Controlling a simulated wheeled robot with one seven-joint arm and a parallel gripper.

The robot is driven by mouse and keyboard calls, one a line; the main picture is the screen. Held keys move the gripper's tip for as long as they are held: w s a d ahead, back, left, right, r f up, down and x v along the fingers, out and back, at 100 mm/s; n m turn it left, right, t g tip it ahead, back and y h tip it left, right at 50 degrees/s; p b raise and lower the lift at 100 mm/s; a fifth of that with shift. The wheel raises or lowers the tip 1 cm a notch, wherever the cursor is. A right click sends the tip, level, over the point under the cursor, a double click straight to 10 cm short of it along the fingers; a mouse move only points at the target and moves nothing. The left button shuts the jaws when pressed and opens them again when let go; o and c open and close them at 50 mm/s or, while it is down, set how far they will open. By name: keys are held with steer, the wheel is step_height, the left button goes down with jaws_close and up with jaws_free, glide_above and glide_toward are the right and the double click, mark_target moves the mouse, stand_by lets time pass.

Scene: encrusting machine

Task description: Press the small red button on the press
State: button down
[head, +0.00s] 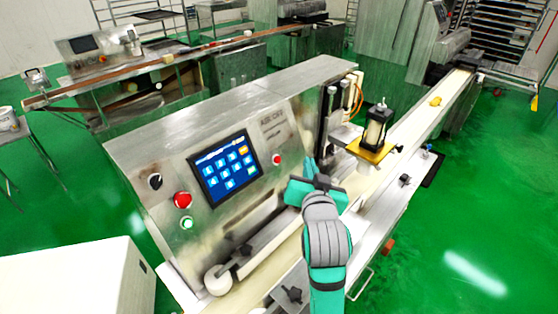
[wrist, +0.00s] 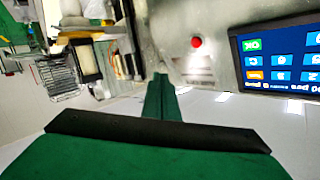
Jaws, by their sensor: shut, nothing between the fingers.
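The small red button (head: 277,160) sits on the metal front panel of the press (head: 225,120), right of the touchscreen. In the wrist view the red button (wrist: 196,41) appears upside down, above and right of the fingertips. My gripper (head: 309,168) is shut and empty, to the right of the button and a little lower in the head view. In the wrist view its closed green fingers (wrist: 160,84) point up toward the panel. The fingertips look apart from the button; the exact distance cannot be told.
The blue touchscreen (head: 226,167) is left of the button. A larger red button (head: 182,200), a green button (head: 187,223) and a black knob (head: 155,181) are further left. A pneumatic unit with a yellow plate (head: 371,151) stands right of my gripper. A conveyor belt (head: 445,99) runs behind it.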

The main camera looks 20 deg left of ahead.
mark_target(278, 160)
steer(key=w+a+f, duration=0.2)
steer(key=a+f, duration=0.1)
steer(key=a, duration=0.4)
steer(key=shift+w+f, duration=0.2)
steer(key=shift+w, duration=0.05)
steer(key=shift+s+a, duration=0.1)
stand_by(1.4)
steer(key=shift+f, duration=0.1)
stand_by(0.4)
steer(key=shift+w+a+f, duration=0.1)
steer(key=shift+w+a, duration=0.15)
steer(key=shift+a, duration=0.05)
steer(key=shift+a, duration=0.1)
stand_by(0.4)
steer(key=shift+f, duration=0.1)
